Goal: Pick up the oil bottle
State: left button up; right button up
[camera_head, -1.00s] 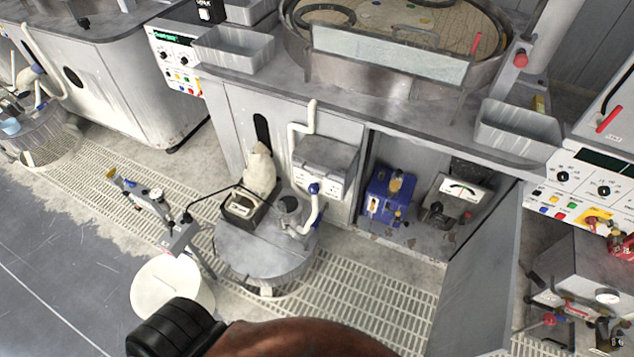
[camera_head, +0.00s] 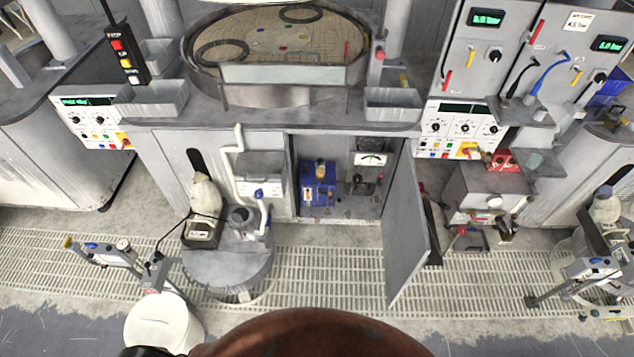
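No bottle is clearly readable as the oil bottle. A small amber-topped item (camera_head: 320,168) stands at the blue unit (camera_head: 318,192) inside the open cabinet under the round platen; it is too small to tell whether it is a bottle. A pale, bottle-like or sack-like object (camera_head: 205,194) stands upright on the round grey tank lid, behind a small dark box (camera_head: 201,232).
The cabinet door (camera_head: 406,230) stands open toward me, right of the opening. A grey machine (camera_head: 490,190) is on the right. Floor grating (camera_head: 340,275) in front of the cabinet looks clear.

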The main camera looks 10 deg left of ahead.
aim_at(320, 168)
jog(key=u, duration=0.75)
jog(key=i, duration=1)
jog(key=z, duration=0.05)
